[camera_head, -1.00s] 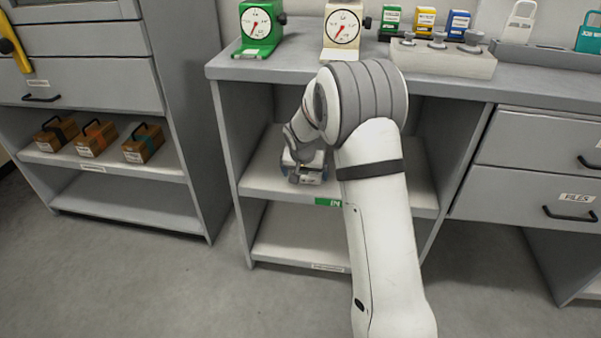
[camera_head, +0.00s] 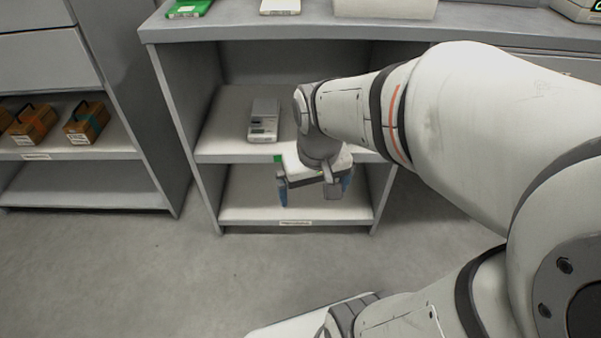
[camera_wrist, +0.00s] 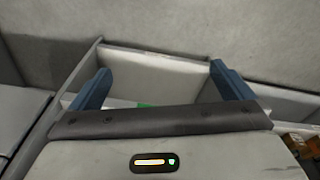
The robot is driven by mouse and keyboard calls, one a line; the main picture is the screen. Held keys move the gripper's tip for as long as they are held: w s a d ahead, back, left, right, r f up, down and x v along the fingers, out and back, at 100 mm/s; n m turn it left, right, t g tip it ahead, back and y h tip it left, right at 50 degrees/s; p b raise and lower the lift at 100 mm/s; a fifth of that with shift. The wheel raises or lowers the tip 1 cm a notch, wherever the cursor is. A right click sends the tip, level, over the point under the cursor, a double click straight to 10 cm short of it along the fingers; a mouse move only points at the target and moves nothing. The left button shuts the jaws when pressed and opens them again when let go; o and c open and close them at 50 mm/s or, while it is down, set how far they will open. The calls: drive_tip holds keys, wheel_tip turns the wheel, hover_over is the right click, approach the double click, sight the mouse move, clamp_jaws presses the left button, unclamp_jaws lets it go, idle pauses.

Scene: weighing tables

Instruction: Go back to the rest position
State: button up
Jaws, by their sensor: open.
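My gripper (camera_head: 315,188) hangs in front of the grey shelf unit, before its lower shelf. Its two blue fingers are spread apart, with nothing seen between them. In the wrist view my gripper (camera_wrist: 163,85) is also open and empty, with part of the shelf unit and the floor beyond it. My arm reaches in from the right side of the head view and hides the right part of the unit.
A small grey scale (camera_head: 264,122) stands on the unit's upper shelf (camera_head: 222,145), left of my gripper. The lower shelf (camera_head: 250,207) looks bare. Brown boxes with handles (camera_head: 87,122) sit on the left cabinet. The floor (camera_head: 150,270) in front is clear.

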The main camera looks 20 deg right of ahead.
drive_tip(key=s, duration=0.1)
drive_tip(key=s+a, duration=0.1)
drive_tip(key=shift+s+a+f, duration=0.1)
drive_tip(key=shift+s+a, duration=0.1)
drive_tip(key=shift+s, duration=0.1)
